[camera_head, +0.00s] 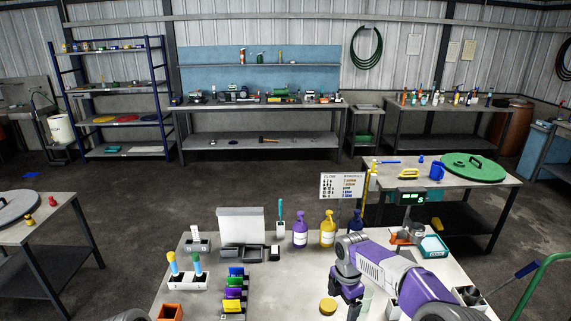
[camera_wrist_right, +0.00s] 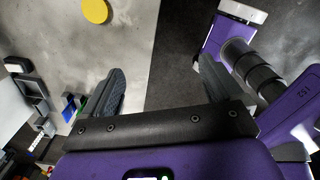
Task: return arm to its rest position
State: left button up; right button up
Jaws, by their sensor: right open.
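My right arm (camera_head: 390,272) reaches in from the lower right over the near table (camera_head: 285,285), bent at a purple and grey joint. In the right wrist view, my right gripper (camera_wrist_right: 160,70) has its two dark fingers wide apart with nothing between them. Bare grey tabletop and dark floor lie beyond the fingers. In the head view the arm itself partly hides the gripper. My left gripper is not in view.
A yellow disc (camera_head: 328,306) lies left of my right arm. Purple (camera_head: 300,232) and yellow (camera_head: 327,231) spray bottles stand at the table's back edge. Colored pieces in a rack (camera_head: 234,290) and an orange box (camera_head: 170,312) stand at left. A teal bin (camera_head: 434,246) is at right.

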jog(key=s+a+f+m+y+b, duration=0.1)
jog(key=s+a+f+m+b, duration=0.15)
jog(key=f, duration=0.55)
jog(key=s+a+f+m+y+b, duration=0.1)
jog(key=s+f+m, duration=0.3)
jog(key=f, duration=0.4)
jog(key=s+a+f+m+y+b, duration=0.15)
jog(key=s+f+m, duration=0.25)
jog(key=f, duration=0.4)
pick_arm(q)
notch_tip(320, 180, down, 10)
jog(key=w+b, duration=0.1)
jog(key=b, duration=0.3)
pick_arm(e)
jog(key=s+a+f+m, duration=0.1)
jog(key=s+f+m, duration=1.1)
jog(key=s+m, duration=0.3)
jog(key=shift+s+f, duration=0.15)
jog(key=shift+s, duration=0.95)
